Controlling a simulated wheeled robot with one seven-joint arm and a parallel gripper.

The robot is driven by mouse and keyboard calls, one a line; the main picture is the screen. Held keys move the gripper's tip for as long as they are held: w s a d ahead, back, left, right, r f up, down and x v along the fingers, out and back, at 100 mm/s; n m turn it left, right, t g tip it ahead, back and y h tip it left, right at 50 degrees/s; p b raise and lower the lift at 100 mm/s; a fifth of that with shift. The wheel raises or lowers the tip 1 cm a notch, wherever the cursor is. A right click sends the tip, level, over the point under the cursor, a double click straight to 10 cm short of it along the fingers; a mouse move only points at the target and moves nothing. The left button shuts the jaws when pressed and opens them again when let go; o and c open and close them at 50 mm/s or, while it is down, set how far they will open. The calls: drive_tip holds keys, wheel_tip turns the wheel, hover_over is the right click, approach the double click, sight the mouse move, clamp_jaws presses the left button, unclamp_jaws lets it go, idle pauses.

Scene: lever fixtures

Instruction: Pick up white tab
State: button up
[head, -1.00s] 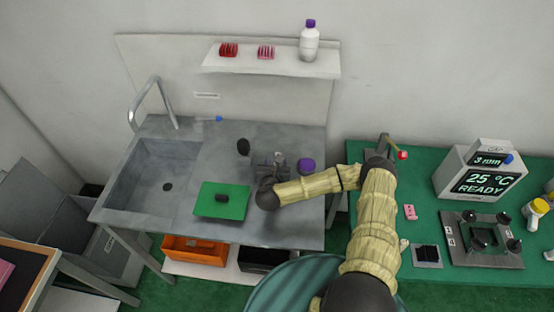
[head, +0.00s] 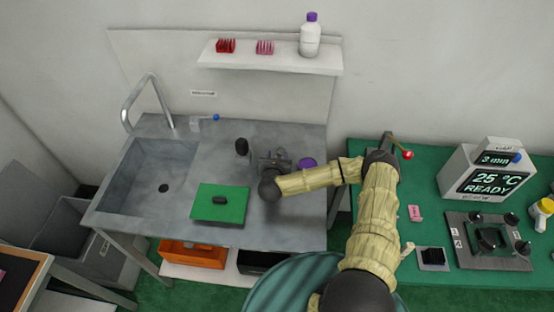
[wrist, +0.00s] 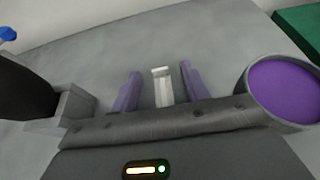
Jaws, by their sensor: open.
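The white tab (wrist: 163,88) stands up as a small pale strip from the grey counter in the wrist view. My gripper (wrist: 161,71) is open, with one purple finger on each side of the tab and a visible gap on both sides. The tab's lower end is hidden behind the gripper's dark body. In the head view my gripper (head: 272,160) is over the counter, and I cannot make out the tab there.
A purple-topped round container (wrist: 285,92) is close on the right, and a black upright object (wrist: 25,90) is close on the left. A green mat (head: 232,206) lies on the grey counter (head: 285,228), nearer the front. The sink (head: 150,180) is at the left.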

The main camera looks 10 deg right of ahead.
clamp_jaws()
wheel_tip(320, 180, up, 10)
drive_tip(key=b, duration=0.1)
drive_tip(key=shift+b, duration=0.3)
idle(0.3)
drive_tip(key=shift+a, duration=0.1)
